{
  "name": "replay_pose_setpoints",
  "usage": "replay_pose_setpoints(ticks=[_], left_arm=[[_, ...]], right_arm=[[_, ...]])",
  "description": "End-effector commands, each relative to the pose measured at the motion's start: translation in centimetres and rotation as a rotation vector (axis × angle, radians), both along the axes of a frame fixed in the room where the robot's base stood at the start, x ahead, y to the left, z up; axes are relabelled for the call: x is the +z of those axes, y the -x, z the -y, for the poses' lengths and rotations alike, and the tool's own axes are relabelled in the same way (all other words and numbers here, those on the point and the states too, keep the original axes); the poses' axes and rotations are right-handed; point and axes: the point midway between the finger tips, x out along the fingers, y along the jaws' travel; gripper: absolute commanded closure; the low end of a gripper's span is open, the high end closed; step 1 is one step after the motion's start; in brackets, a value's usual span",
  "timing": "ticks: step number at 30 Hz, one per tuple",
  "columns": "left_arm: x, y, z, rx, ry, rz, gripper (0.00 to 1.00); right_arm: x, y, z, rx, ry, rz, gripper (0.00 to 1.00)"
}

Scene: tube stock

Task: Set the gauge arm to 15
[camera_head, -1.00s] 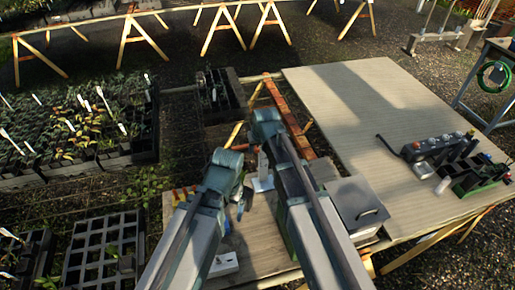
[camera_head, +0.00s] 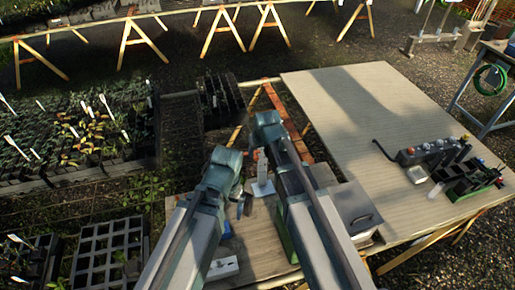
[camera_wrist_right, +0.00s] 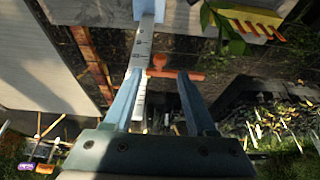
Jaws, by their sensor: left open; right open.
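A pale upright strip (camera_head: 262,165) on a white base (camera_head: 262,188) stands between my two arms in the head view and looks like the gauge. In the right wrist view a white scale strip (camera_wrist_right: 145,45) with dark marks runs down behind the left finger. An orange bar with a rounded knob (camera_wrist_right: 160,62) shows near the fingertips; I cannot tell whether it belongs to the gauge. My right gripper (camera_wrist_right: 160,76) is open, and I cannot tell whether it touches the strip. My left gripper (camera_head: 244,203) is open, low and left of the gauge base. The scale's numbers are too small to read.
A grey box (camera_head: 355,211) stands right of my right arm. A large pale tabletop (camera_head: 365,110) is mostly clear, with a black device with knobs (camera_head: 435,150) and a green-based rack (camera_head: 475,180) at its right. A white switch plate (camera_head: 223,268) lies near the front edge.

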Motion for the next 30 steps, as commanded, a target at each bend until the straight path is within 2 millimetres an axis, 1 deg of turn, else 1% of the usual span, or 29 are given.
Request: replay_pose_setpoints(ticks=[1,9,12,17,30], left_arm=[[1.7,0.0,0.0,0.002,0.001,0.0,0.09],[5.6,0.0,0.0,0.007,0.001,-0.001,0.09],[6.7,0.0,0.0,0.006,0.001,-0.001,0.09],[7.4,0.0,0.0,0.005,0.001,-0.002,0.09],[7.3,0.0,0.0,0.004,0.001,-0.002,0.09]], right_arm=[[1.7,0.5,0.1,0.0,0.0,0.0,0.44],[5.6,2.1,0.4,0.0,0.0,0.0,0.44],[6.7,2.6,0.5,0.0,0.0,0.0,0.44],[7.4,3.0,0.6,0.0,0.0,0.0,0.44],[7.3,3.0,0.6,0.0,0.0,0.0,0.44]])
